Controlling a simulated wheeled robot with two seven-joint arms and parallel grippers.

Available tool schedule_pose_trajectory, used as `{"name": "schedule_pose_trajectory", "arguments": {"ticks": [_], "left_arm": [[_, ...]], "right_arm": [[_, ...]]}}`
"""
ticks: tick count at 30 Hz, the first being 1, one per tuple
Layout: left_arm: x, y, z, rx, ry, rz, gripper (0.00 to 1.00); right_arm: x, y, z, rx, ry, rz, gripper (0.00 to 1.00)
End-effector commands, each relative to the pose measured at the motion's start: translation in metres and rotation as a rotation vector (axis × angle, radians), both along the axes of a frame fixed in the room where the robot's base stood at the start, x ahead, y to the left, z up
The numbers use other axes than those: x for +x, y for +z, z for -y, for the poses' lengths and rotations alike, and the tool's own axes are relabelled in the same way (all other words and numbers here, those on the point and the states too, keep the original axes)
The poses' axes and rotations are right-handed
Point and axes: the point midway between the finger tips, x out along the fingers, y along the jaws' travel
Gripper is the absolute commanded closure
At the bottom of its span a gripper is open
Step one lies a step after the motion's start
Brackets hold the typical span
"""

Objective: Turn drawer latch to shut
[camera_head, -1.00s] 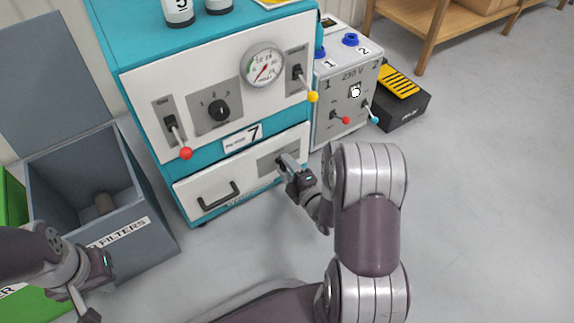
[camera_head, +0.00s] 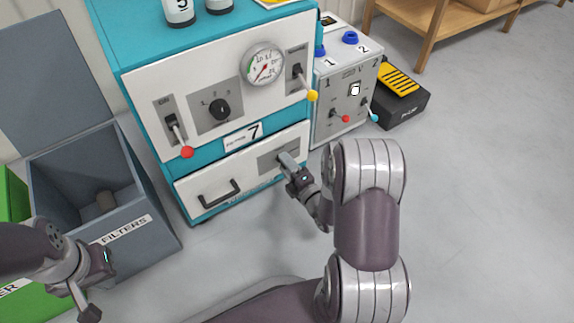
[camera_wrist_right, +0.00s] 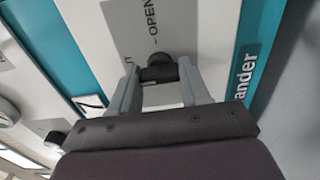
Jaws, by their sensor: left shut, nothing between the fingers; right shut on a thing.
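The drawer (camera_head: 190,189) is the white lower front of the teal cabinet, with a black bar handle (camera_head: 220,194) and a grey latch plate at its right. It looks closed. In the right wrist view the black latch knob (camera_wrist_right: 158,70) sits on the grey plate (camera_wrist_right: 165,25), with "OPEN" printed by it and another label partly hidden. My right gripper (camera_wrist_right: 159,79) is shut on the latch knob, one finger on each side. In the head view my right gripper (camera_head: 284,161) covers the latch. My left gripper (camera_head: 92,309) is shut and empty at the lower left, away from the cabinet.
A grey filters bin (camera_head: 150,245) stands left of the cabinet. A grey power box (camera_head: 345,100) stands right.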

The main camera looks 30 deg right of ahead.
Motion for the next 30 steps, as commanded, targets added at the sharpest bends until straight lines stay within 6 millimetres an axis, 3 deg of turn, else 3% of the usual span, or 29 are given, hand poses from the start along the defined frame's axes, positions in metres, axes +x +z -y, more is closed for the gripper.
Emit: {"name": "schedule_pose_trajectory", "arguments": {"ticks": [2, 3, 4, 5, 13, 17, 24, 30], "left_arm": [[0.000, 0.000, 0.000, 0.000, 0.000, 0.000, 1.00], [0.000, 0.000, 0.000, 0.000, 0.000, 0.000, 1.00], [0.000, 0.000, 0.000, 0.000, 0.000, 0.000, 1.00], [0.000, 0.000, 0.000, 0.000, 0.000, 0.000, 1.00], [0.000, 0.001, 0.000, 0.000, 0.000, 0.000, 1.00], [0.000, 0.010, 0.000, 0.000, 0.000, 0.000, 1.00], [0.000, 0.041, 0.000, 0.000, 0.000, 0.000, 1.00], [0.000, 0.054, 0.000, 0.000, 0.000, 0.000, 1.00]], "right_arm": [[0.000, 0.000, 0.000, -0.001, -0.001, -0.001, 0.84], [0.000, 0.000, 0.000, -0.001, -0.001, -0.001, 0.41], [0.000, 0.000, 0.000, -0.001, -0.001, -0.001, 0.31], [0.000, 0.000, 0.000, -0.001, -0.001, -0.001, 0.28], [-0.001, 0.000, 0.000, 0.000, 0.000, -0.001, 0.28], [-0.014, 0.003, 0.002, 0.001, -0.003, -0.003, 0.28], [-0.073, 0.006, 0.007, 0.004, -0.008, -0.005, 0.28], [-0.115, 0.003, 0.010, 0.001, -0.006, -0.002, 0.28]]}}
